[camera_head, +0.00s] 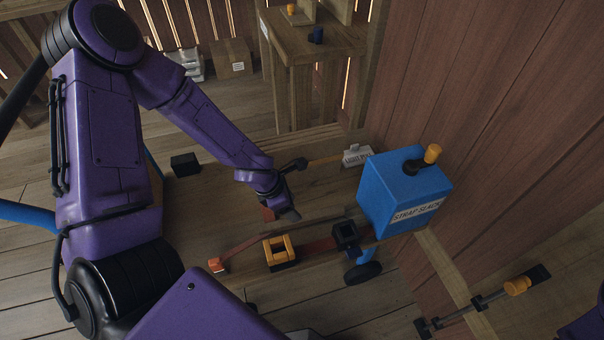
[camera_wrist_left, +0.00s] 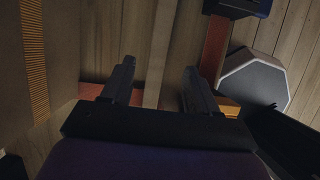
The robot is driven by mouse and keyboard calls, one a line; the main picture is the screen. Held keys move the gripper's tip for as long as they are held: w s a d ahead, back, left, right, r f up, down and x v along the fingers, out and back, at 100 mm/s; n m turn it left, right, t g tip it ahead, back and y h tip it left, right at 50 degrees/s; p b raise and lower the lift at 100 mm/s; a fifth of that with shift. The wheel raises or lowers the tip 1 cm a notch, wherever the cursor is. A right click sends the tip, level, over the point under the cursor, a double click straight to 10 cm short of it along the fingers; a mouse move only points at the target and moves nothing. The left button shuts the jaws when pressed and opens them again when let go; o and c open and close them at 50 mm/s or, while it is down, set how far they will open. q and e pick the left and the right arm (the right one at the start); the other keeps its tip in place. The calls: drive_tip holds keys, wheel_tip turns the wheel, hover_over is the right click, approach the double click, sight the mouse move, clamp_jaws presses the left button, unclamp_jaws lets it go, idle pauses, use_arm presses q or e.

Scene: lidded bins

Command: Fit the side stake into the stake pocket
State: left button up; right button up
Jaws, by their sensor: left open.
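My left gripper (camera_head: 291,190) is open above the wooden bench, its fingers spread and empty. It also shows in the left wrist view (camera_wrist_left: 158,84), with a pale wooden strip (camera_wrist_left: 156,55) running between and beyond its fingers. No piece is clearly recognisable as the side stake; a short reddish piece (camera_head: 268,213) shows just below the gripper, partly hidden by it. An orange square bracket with an opening (camera_head: 281,251), possibly the stake pocket, sits on a red strip below the gripper. A similar dark blue bracket (camera_head: 345,235) sits to its right. My right gripper is out of view.
A blue box labelled STRAP SLACK (camera_head: 400,190) with an orange-tipped lever (camera_head: 432,155) stands right of the brackets. A white LIGHT box (camera_head: 356,156) is behind it. A small black block (camera_head: 185,164) lies left. A plank wall (camera_head: 500,130) bounds the right side.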

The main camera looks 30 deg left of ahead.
use_arm(q)
drive_tip(key=b+x, duration=0.1)
drive_tip(key=x, duration=0.2)
drive_tip(key=b+x, duration=0.3)
drive_tip(key=x, duration=0.1)
drive_tip(key=shift+s+a+f, duration=0.1)
drive_tip(key=shift+a+f, duration=0.05)
drive_tip(key=shift+f, duration=0.35)
drive_tip(key=shift+w+r, duration=0.1)
drive_tip(key=shift+w, duration=0.15)
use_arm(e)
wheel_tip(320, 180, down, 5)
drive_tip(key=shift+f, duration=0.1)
use_arm(q)
drive_tip(key=shift+c, duration=0.9)
clamp_jaws()
